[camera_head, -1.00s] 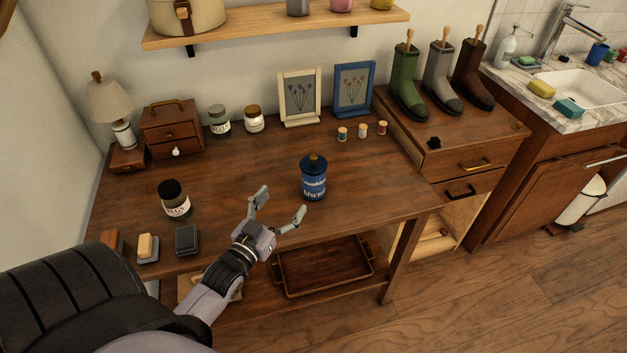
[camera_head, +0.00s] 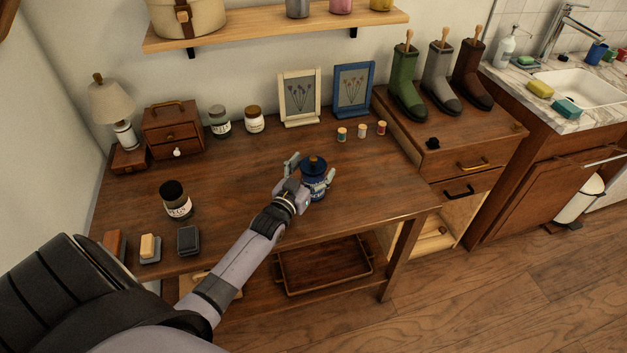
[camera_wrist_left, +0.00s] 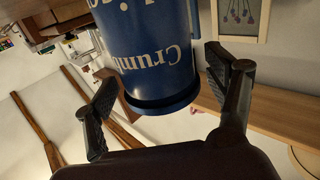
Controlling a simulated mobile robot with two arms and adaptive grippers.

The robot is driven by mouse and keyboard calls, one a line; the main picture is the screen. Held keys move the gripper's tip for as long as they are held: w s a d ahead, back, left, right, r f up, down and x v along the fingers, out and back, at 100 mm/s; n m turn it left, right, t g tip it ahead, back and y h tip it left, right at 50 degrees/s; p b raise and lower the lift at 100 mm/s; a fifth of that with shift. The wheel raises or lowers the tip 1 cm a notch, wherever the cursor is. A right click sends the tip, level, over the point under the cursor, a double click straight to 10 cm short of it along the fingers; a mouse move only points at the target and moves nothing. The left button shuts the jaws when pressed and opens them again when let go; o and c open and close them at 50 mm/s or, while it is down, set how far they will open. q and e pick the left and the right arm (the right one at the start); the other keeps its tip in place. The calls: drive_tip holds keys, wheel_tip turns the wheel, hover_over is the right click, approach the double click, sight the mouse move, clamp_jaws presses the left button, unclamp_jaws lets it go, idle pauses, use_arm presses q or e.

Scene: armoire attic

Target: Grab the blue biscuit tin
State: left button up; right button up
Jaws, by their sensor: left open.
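The blue biscuit tin (camera_head: 314,170), with a brown knob on its lid, stands upright on the wooden table (camera_head: 240,215) in the head view. My left gripper (camera_head: 310,174) is open at the tin, with one finger at each side of it. In the left wrist view the tin (camera_wrist_left: 150,55) fills the upper middle, white lettering on it, between the two spread fingers of my left gripper (camera_wrist_left: 165,95). Gaps show between the fingers and the tin there. The palm side of the tin is partly hidden in the head view. My right gripper is not in view.
A dark-lidded jar (camera_head: 176,200) and several small blocks stand at the table's left front. Spools (camera_head: 362,131) and two picture frames (camera_head: 300,97) stand behind the tin. A tray (camera_head: 325,268) lies on the lower shelf. The tabletop right of the tin is clear.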

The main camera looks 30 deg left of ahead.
use_arm(q)
drive_tip(key=shift+w, duration=0.4)
drive_tip(key=shift+s, duration=0.1)
drive_tip(key=shift+c, duration=0.3)
drive_tip(key=c, duration=1.5)
